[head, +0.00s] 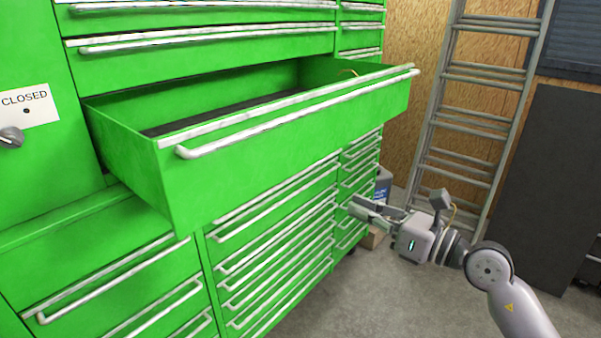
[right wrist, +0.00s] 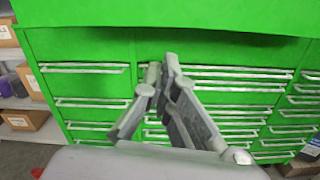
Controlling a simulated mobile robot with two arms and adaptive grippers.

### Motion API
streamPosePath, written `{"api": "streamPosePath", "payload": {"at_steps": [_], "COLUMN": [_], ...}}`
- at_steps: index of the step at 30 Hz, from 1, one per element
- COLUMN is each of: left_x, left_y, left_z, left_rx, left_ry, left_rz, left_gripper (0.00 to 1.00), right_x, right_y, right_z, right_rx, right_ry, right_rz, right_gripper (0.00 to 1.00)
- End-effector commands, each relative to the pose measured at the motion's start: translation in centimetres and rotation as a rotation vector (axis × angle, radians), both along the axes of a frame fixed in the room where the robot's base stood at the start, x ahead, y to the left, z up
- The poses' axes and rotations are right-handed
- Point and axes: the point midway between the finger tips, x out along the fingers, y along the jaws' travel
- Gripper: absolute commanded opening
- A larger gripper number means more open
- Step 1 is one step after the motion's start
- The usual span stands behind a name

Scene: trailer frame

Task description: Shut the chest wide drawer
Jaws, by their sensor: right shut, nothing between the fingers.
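The green chest (head: 110,215) fills the left and middle of the head view. Its wide drawer (head: 290,135) is pulled far out, with a silver bar handle along the top of its front. The drawer's inside shows a dark bottom and seems mostly empty. My right gripper (head: 362,208) is shut and empty, below and to the right of the drawer's front, apart from it. In the right wrist view the shut fingers (right wrist: 162,68) point at the chest's lower drawers (right wrist: 215,85), under a bright green panel that looks like the wide drawer. My left gripper is not in view.
Closed drawers with bar handles lie above and below the open one. A ladder (head: 480,100) leans against the wooden wall at the right. A blue-labelled container (head: 383,187) stands beside the chest. Grey floor (head: 400,300) is free in front.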

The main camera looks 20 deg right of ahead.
Motion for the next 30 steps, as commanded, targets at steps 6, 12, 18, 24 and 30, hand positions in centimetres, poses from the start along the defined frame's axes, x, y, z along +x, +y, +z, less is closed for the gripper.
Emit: {"api": "streamPosePath", "payload": {"at_steps": [6, 12, 18, 24, 30], "left_x": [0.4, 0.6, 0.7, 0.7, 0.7], "left_y": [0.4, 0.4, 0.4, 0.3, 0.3], "left_z": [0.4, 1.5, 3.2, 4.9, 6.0], "left_rx": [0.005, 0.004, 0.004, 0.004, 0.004], "left_ry": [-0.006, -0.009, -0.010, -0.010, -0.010], "left_rz": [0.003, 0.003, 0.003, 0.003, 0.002], "left_gripper": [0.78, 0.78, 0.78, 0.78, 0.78], "right_x": [-1.4, 0.0, 3.1, 6.8, 9.4], "right_y": [1.2, 2.1, 3.9, 6.1, 7.6], "right_z": [2.9, 3.3, 3.5, 3.4, 3.2], "right_rx": [-0.182, -0.188, -0.185, -0.183, -0.184], "right_ry": [-0.087, -0.089, -0.091, -0.089, -0.089], "right_rz": [-0.005, -0.006, -0.004, -0.005, -0.006], "right_gripper": [0.00, 0.00, 0.00, 0.00, 0.00]}}
